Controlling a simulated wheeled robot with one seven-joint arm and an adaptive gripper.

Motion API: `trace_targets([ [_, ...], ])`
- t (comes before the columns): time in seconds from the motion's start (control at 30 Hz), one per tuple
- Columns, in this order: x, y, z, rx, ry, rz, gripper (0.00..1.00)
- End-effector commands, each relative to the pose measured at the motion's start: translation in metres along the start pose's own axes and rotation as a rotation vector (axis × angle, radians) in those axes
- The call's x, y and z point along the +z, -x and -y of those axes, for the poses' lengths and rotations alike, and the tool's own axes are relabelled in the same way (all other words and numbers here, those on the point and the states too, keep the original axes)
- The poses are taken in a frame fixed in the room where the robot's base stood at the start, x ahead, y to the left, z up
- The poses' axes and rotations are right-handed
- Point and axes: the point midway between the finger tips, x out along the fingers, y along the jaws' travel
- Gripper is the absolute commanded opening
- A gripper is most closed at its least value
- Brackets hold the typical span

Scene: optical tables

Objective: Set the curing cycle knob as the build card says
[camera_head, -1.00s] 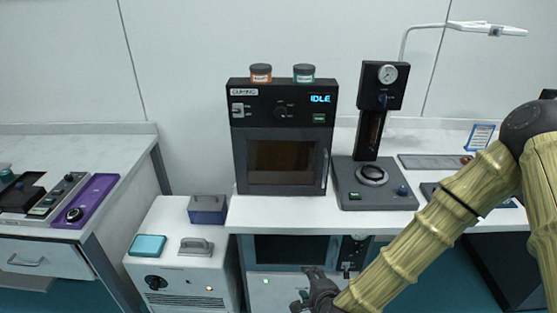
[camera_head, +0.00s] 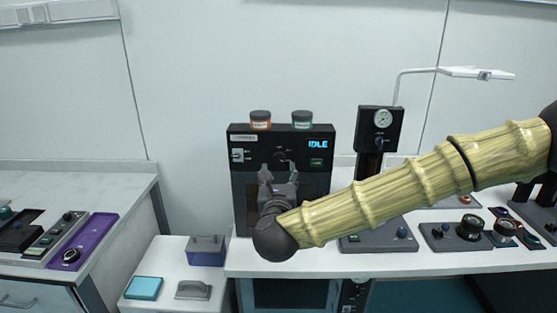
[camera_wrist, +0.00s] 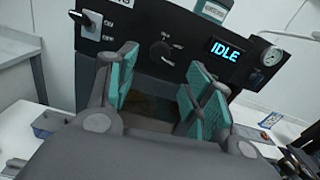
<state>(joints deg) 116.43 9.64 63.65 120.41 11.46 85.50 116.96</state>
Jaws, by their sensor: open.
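The dark curing oven (camera_head: 240,190) stands on the bench, its display (camera_head: 318,144) reading IDLE. Its round black knob (camera_wrist: 160,50) is in the middle of the top panel, with small marks around it too blurred to read. In the head view the knob (camera_head: 281,156) shows just above my gripper (camera_head: 280,170). In the wrist view my gripper (camera_wrist: 163,82) is open, its teal-padded fingers spread below and to either side of the knob. Nothing is between the fingers, and I see no contact with the knob. No readable build card shows now.
An orange-labelled jar (camera_head: 260,120) and a green-labelled jar (camera_head: 302,120) stand on the oven. A gauge press (camera_head: 378,130) stands close on the right. My arm crosses in front of the bench's right part.

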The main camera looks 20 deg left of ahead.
Motion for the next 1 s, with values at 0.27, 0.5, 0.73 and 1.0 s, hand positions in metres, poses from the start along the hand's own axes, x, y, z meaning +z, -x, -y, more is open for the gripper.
trace_targets([
  [0.27, 0.003, -0.046, 0.0, -0.001, 0.003, 0.0, 0.51],
  [0.5, 0.001, -0.074, 0.0, 0.0, 0.003, 0.0, 0.51],
  [0.73, 0.0, -0.083, 0.0, 0.002, 0.003, -0.001, 0.51],
  [1.0, -0.001, -0.083, 0.0, 0.001, 0.003, -0.001, 0.44],
])
